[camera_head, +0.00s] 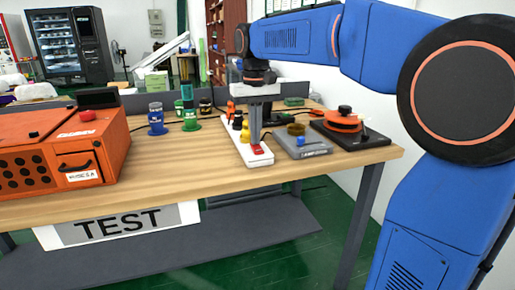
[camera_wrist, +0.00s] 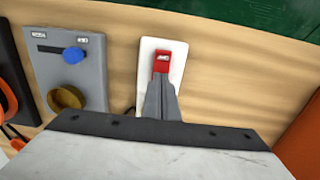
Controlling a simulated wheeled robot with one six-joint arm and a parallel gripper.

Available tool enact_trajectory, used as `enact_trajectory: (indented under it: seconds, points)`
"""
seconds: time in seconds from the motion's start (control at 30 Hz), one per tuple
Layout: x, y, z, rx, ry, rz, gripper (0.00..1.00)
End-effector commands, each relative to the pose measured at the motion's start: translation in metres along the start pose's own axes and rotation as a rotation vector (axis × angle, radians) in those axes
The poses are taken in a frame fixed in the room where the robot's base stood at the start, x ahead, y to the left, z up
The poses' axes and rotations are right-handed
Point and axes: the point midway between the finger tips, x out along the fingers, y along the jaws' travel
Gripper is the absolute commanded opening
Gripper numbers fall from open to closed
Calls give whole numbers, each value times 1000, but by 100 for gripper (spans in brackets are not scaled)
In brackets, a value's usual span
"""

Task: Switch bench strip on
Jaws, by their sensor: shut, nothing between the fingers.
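The white bench power strip (camera_head: 257,158) lies on the wooden bench near its front edge, with a red switch (camera_head: 257,149) at its near end and plugs along its far part. In the wrist view the strip (camera_wrist: 175,48) shows with the red switch (camera_wrist: 163,62) near the fingertips. My gripper (camera_head: 254,140) points down over the strip, its fingers closed together and empty. In the wrist view the gripper tips (camera_wrist: 160,80) are right at the edge of the switch. I cannot tell whether they touch it.
A grey device (camera_head: 302,145) with a blue knob and brass cup stands right of the strip. A black device with an orange disc (camera_head: 343,122) is further right. An orange box (camera_head: 50,150) and several bottles on coloured stands (camera_head: 156,120) are left. Bench between is clear.

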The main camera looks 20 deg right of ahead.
Motion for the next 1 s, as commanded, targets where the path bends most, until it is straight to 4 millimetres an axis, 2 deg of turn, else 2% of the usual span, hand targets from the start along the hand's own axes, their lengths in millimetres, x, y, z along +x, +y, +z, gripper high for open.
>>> enact_trajectory:
  seconds: [0.53,1.0]
  points:
    - [5,0,0,0,-1,0,0]
    - [-23,0,0,0,1,0,0]
